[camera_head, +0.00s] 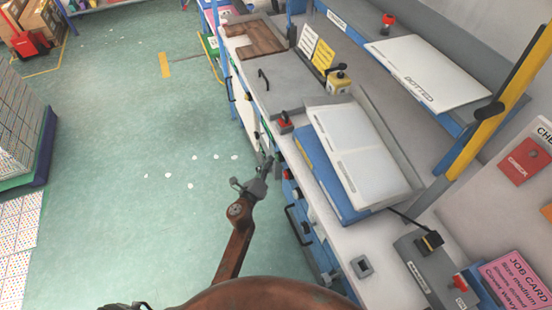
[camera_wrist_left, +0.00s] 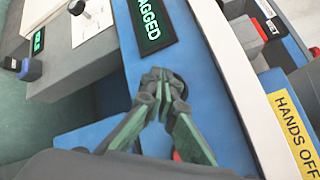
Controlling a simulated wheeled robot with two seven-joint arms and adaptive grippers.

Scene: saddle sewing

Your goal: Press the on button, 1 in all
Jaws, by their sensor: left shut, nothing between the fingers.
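My left gripper (camera_head: 268,160) is shut and empty at the front of the workbench, close to its blue front panel. In the left wrist view the closed fingertips (camera_wrist_left: 160,78) lie over the blue panel (camera_wrist_left: 205,75). A dark round part (camera_wrist_left: 179,86), perhaps a button, shows partly behind the fingertips; I cannot tell whether they touch it. A bit of red (camera_wrist_left: 177,156) shows beside the lower finger. I cannot tell which is the on button.
A dark display with green letters (camera_wrist_left: 152,24) is above the fingertips in the wrist view. A yellow HANDS OFF sign (camera_wrist_left: 294,128) is at right. On the bench lie a white pad (camera_head: 365,160) and a red-topped switch (camera_head: 285,121).

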